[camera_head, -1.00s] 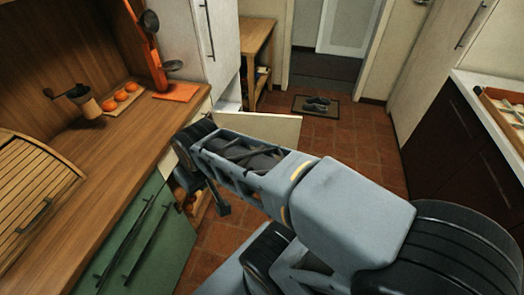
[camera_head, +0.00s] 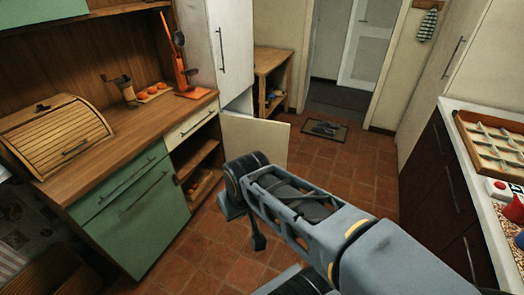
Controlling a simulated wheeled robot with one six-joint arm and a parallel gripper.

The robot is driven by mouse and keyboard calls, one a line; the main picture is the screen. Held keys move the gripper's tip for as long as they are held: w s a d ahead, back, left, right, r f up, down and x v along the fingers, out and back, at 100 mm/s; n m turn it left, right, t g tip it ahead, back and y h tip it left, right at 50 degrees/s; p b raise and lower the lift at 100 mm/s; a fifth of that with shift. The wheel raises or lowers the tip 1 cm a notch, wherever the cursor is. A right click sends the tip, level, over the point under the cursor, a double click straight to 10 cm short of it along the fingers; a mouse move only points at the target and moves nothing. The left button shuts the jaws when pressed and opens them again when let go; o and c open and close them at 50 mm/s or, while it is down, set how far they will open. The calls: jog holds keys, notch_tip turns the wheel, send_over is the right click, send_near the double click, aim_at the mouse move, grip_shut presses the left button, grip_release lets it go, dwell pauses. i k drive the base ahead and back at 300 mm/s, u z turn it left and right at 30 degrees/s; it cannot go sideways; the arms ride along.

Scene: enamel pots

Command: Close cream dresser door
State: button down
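The cream dresser door (camera_head: 256,143) stands open, swung out from the right end of the dresser over the tiled floor. Its broad flat face shows and its lower part is partly behind my arm. The open compartment (camera_head: 197,160) beside it shows wooden shelves, below a shut cream drawer (camera_head: 192,124). The far end of my arm (camera_head: 246,172) is in front of and below the door in the picture. I cannot tell whether it touches the door. I cannot make out my gripper's fingertips or whether it holds anything.
Green dresser fronts (camera_head: 137,207) with bar handles are left of the opening. A roll-top bread box (camera_head: 62,138), a grinder (camera_head: 122,89) and an orange utensil stand (camera_head: 184,70) are on the worktop. Dark cabinets (camera_head: 440,200) line the right side.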

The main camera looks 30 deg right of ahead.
aim_at(242, 135)
jog(key=z, duration=1.75)
jog(key=i, duration=5.4)
jog(key=u, duration=4.35)
jog(key=i, duration=0.95)
jog(key=z, duration=0.2)
jog(key=k, duration=0.1)
jog(key=u, duration=0.15)
